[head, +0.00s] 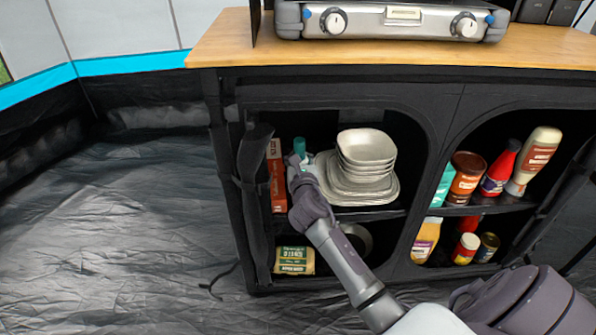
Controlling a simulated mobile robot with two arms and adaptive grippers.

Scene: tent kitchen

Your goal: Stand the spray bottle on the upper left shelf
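The spray bottle (299,146) shows only as a teal top in the upper left compartment of the black cabinet. The rest of it is hidden behind my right gripper (300,164). That gripper is at the bottle, between a red box and a stack of dishes, on an arm that comes in from the lower right. Its fingers are too small and hidden to tell whether they are closed on the bottle. The bottle looks roughly upright; I cannot see whether its base touches the upper left shelf (372,210). My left gripper is not in view.
A red box (276,174) stands close on the left, and stacked pale bowls and plates (366,160) fill the right side. A green-labelled box (294,260) is below. Bottles and jars (467,172) occupy the right compartments. A stove (390,20) sits on the wooden top.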

